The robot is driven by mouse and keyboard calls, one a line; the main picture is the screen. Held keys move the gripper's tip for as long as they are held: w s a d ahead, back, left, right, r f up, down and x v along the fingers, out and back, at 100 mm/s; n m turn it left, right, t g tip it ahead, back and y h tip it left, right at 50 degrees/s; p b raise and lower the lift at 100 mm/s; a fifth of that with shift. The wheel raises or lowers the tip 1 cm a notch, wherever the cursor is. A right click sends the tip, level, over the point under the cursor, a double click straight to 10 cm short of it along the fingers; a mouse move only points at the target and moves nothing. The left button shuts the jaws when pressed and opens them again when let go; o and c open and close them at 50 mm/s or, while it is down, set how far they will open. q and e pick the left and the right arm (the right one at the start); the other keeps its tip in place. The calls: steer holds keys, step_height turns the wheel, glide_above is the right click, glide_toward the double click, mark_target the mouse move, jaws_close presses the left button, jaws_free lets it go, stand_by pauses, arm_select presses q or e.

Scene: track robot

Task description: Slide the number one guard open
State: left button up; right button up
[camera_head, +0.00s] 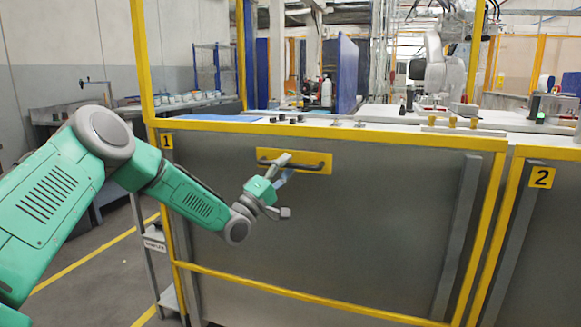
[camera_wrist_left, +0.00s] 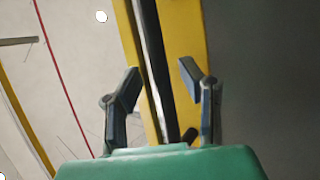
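The number one guard (camera_head: 350,215) is a grey panel in a yellow frame, with a yellow "1" label (camera_head: 166,141) at its upper left. A dark bar handle (camera_head: 312,166) sits on a yellow plate (camera_head: 322,156) near its top. My left gripper (camera_head: 284,172) is at the left part of this handle. In the left wrist view, its two fingers (camera_wrist_left: 160,80) are apart, with the dark handle (camera_wrist_left: 155,65) and yellow plate (camera_wrist_left: 187,35) showing between them. I cannot tell whether they touch the bar. My right gripper is not in view.
A second guard with a yellow "2" label (camera_head: 541,177) stands to the right. A grey upright bar (camera_head: 458,235) is on the first guard's right side. A small step shelf (camera_head: 154,242) stands at the left. A white worktop (camera_head: 375,127) with small parts lies behind the guard.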

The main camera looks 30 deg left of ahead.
arm_select(q)
steer(key=v, duration=1.1)
steer(key=shift+d, duration=0.2)
steer(key=shift+d, duration=0.15)
